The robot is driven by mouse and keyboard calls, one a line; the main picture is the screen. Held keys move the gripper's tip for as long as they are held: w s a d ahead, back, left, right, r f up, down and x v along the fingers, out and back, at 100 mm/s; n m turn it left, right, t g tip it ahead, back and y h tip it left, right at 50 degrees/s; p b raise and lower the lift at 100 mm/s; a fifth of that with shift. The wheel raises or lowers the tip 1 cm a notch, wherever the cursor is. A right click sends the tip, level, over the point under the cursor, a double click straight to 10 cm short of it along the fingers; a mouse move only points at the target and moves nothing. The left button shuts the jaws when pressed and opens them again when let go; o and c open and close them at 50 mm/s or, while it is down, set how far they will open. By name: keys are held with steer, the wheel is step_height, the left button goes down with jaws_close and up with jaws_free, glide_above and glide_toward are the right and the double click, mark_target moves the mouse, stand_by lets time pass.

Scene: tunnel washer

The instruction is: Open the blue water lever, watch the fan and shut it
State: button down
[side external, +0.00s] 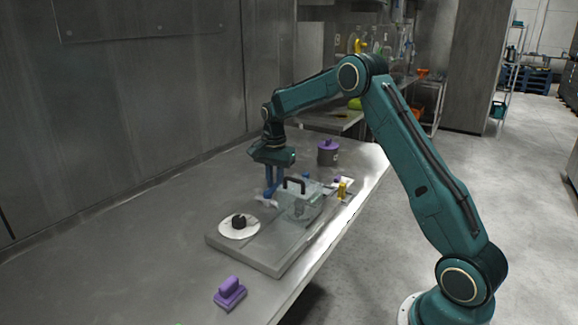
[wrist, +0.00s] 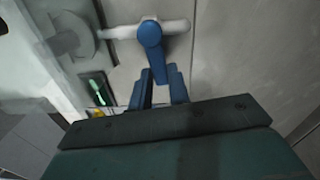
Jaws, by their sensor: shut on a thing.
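My gripper (side external: 270,186) points down at the tunnel washer on the steel table. In the wrist view, my gripper (wrist: 160,80) is shut on the handle of the blue water lever (wrist: 151,36). The lever's round hub sits on a white pipe (wrist: 115,32), and its handle reaches down between my fingers. The pipe also shows in the side view (side external: 265,202).
A white disc with a black knob (side external: 239,220) lies on the grey base plate (side external: 268,254). A purple block (side external: 229,293) is in front, and a purple-lidded pot (side external: 328,153) stands behind. A yellow part (side external: 341,190) is at the right. The left tabletop is clear.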

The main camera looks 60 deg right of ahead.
steer(key=shift+s+d+r+m, duration=0.1)
steer(key=shift+s+m, duration=0.25)
steer(key=shift+m, duration=0.55)
steer(key=c, duration=1.3)
jaws_free()
step_height(320, 180, up, 14)
steer(key=shift+f, duration=0.15)
steer(key=shift+s, duration=0.1)
